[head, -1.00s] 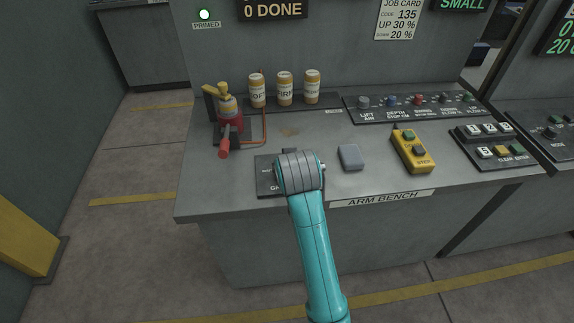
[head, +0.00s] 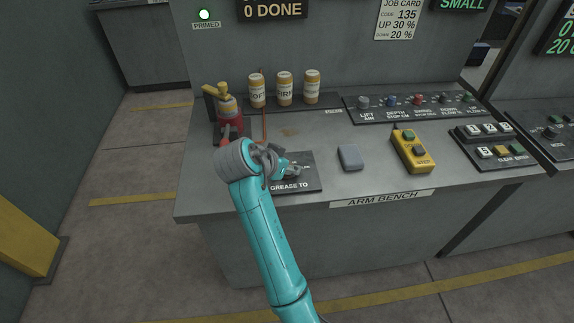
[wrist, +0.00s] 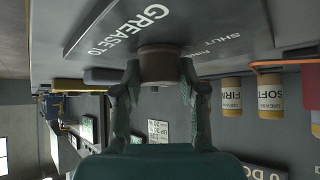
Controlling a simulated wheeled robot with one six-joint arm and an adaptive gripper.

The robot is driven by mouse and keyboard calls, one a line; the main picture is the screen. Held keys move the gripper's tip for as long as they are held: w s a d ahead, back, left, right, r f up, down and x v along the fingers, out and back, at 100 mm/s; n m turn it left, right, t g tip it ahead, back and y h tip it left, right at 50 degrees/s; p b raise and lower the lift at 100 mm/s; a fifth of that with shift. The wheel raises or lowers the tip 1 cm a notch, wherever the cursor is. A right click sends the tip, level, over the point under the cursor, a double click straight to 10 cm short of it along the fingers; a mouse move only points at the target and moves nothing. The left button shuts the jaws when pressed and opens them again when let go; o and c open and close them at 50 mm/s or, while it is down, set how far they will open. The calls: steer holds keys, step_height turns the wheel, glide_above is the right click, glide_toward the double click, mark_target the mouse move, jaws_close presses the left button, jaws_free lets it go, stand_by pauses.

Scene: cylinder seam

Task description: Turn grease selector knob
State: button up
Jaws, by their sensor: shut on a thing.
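The dark grease selector plate (head: 312,184), lettered GREASE TO, lies on the front of the arm bench. It fills the top of the wrist view (wrist: 110,22), where SHUT and other partly readable words show. The round brown-grey knob (wrist: 160,66) stands on the plate. My gripper (wrist: 160,78) is shut on the knob, with one finger on each side of it. In the head view my gripper (head: 279,166) reaches in from the left, low over the plate, and mostly hides the knob. The knob's pointer is not readable.
A red grease pump (head: 226,112) stands behind my wrist, its handle partly hidden. Several cartridges (head: 284,89) stand at the back. A grey block (head: 350,157) and a yellow button box (head: 412,151) lie to the right. The PRIMED lamp (head: 204,15) is lit.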

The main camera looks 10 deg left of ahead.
steer(key=shift+f, duration=0.1)
stand_by(0.3)
steer(key=o, duration=1.1)
steer(key=shift+o, duration=0.2)
steer(key=v, duration=1.2)
steer(key=shift+a, duration=0.15)
steer(key=shift+a, duration=0.1)
